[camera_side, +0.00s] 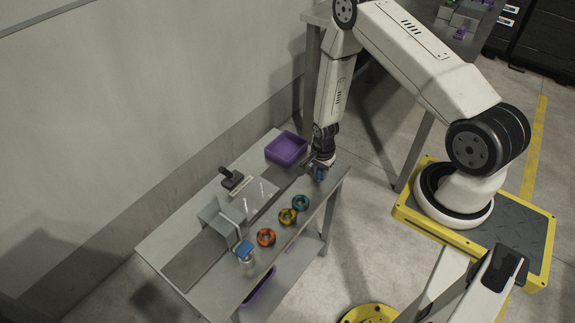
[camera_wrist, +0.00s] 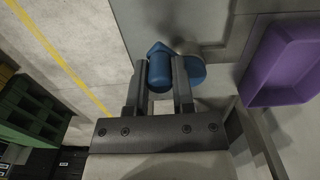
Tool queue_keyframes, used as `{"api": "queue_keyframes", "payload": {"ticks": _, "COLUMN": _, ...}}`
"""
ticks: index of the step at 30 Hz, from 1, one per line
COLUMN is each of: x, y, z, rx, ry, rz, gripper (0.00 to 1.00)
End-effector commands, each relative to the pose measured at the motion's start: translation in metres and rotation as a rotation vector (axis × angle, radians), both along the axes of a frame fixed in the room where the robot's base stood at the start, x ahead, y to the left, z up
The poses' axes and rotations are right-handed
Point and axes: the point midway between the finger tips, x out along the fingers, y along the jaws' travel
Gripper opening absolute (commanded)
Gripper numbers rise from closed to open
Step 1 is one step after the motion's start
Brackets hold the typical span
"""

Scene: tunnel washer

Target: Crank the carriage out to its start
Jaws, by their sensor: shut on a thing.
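A blue crank handle (camera_wrist: 160,70) sits between the two fingers of my gripper (camera_wrist: 160,82) in the wrist view, and the fingers are shut on it. A second rounded blue part (camera_wrist: 194,70) lies just right of the fingers, beside a grey cylindrical piece. In the side view my gripper (camera_side: 320,168) is low at the table's right end, and the blue handle (camera_side: 319,174) shows at its tip. A dark track (camera_side: 195,262) runs along the table. A grey open-sided housing (camera_side: 214,215) stands over its left part. I cannot tell which part is the carriage.
A purple bin (camera_side: 286,148) stands at the table's back right; it also shows in the wrist view (camera_wrist: 286,65). Orange (camera_side: 266,237), yellow (camera_side: 287,216) and teal (camera_side: 301,202) rings lie along the front. A blue-topped clear container (camera_side: 245,254) stands front left. A black-handled tool (camera_side: 231,180) lies behind.

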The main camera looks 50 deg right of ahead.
Motion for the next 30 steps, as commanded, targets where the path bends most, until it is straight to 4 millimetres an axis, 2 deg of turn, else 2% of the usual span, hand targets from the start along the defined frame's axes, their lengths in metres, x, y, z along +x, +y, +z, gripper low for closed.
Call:
{"api": "queue_keyframes", "payload": {"ticks": 6, "x": -0.008, "y": -0.012, "z": 0.0, "rx": -0.001, "ry": -0.003, "rz": -0.003, "gripper": 0.06}}
{"api": "queue_keyframes", "payload": {"ticks": 19, "x": -0.01, "y": -0.018, "z": 0.001, "rx": -0.002, "ry": -0.004, "rz": -0.003, "gripper": 0.06}}
{"api": "queue_keyframes", "payload": {"ticks": 30, "x": -0.01, "y": -0.04, "z": 0.001, "rx": -0.003, "ry": -0.007, "rz": -0.002, "gripper": 0.06}}
